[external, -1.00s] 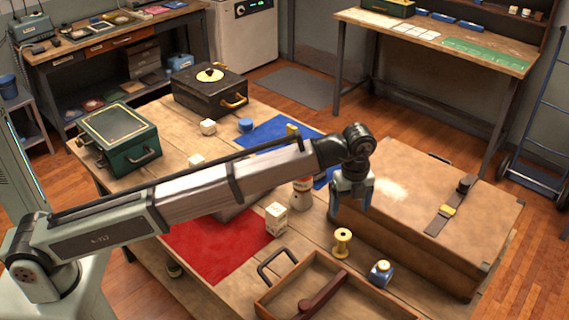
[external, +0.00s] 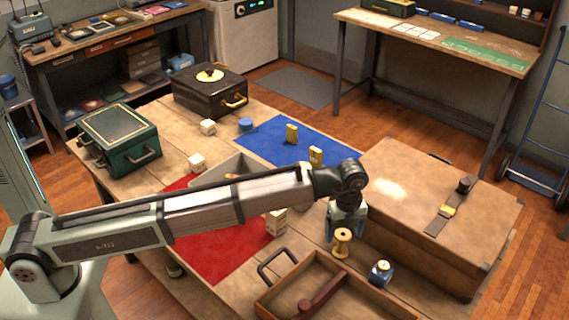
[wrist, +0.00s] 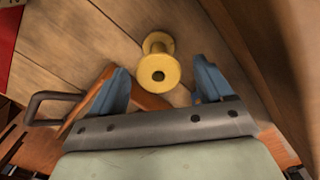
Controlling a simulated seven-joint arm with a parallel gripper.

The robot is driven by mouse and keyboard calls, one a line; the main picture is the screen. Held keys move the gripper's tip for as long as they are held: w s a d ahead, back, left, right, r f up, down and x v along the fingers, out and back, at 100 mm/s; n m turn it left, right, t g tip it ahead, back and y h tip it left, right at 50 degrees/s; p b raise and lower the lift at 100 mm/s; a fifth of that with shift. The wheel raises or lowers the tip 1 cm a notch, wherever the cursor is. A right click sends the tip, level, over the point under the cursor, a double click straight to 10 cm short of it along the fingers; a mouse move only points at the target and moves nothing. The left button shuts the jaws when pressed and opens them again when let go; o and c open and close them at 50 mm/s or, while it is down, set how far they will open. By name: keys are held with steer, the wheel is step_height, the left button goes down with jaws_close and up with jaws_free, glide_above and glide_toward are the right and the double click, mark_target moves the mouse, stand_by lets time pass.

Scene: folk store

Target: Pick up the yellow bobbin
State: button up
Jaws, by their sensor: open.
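The yellow bobbin (external: 342,242) stands upright on the wooden table, between the large brown case and the wooden tray. In the wrist view the yellow bobbin (wrist: 158,72) shows from above, just beyond and between the two blue fingers. My gripper (external: 342,232) hangs pointing down just behind and above the bobbin in the external view. In the wrist view my gripper (wrist: 161,88) is open with nothing between its fingers. The external view does not show the gap between the fingertips clearly.
The large brown case (external: 400,235) stands close on the right. A wooden tray (external: 300,272) with a dark handle lies in front, and a blue-and-white item (external: 381,272) stands right of the bobbin.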

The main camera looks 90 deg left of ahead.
step_height(320, 180, down, 3)
steer(key=shift+s+f, duration=0.1)
steer(key=shift+f, duration=0.05)
steer(key=shift+c, duration=0.2)
steer(key=c, duration=1)
steer(key=shift+r, duration=0.2)
